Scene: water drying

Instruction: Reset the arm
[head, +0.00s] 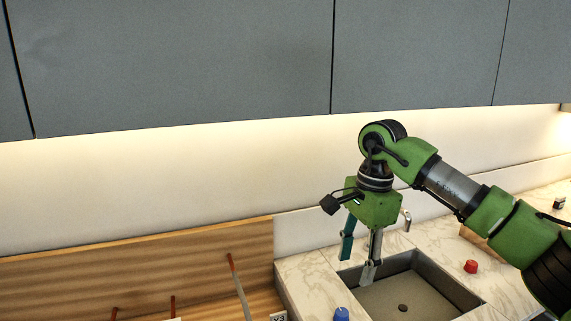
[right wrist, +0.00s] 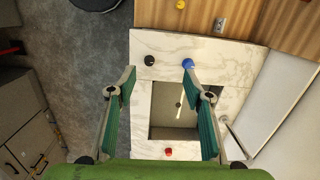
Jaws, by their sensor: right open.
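My right gripper (head: 358,258) hangs down over the left end of the sink (head: 420,262) in the head view, its fingers apart and empty. In the right wrist view its two green-padded fingers (right wrist: 160,78) spread wide, with the sink (right wrist: 165,133) seen between and below them. My right arm reaches in from the right, bent at the wrist. My left gripper is in neither view.
A blue knob (head: 341,314) and a red knob (head: 471,266) sit on the marble counter (head: 310,287) around the sink. A black knob (right wrist: 149,60) shows in the right wrist view. Grey cabinets (head: 180,60) hang above; a wooden panel (head: 130,268) stands left.

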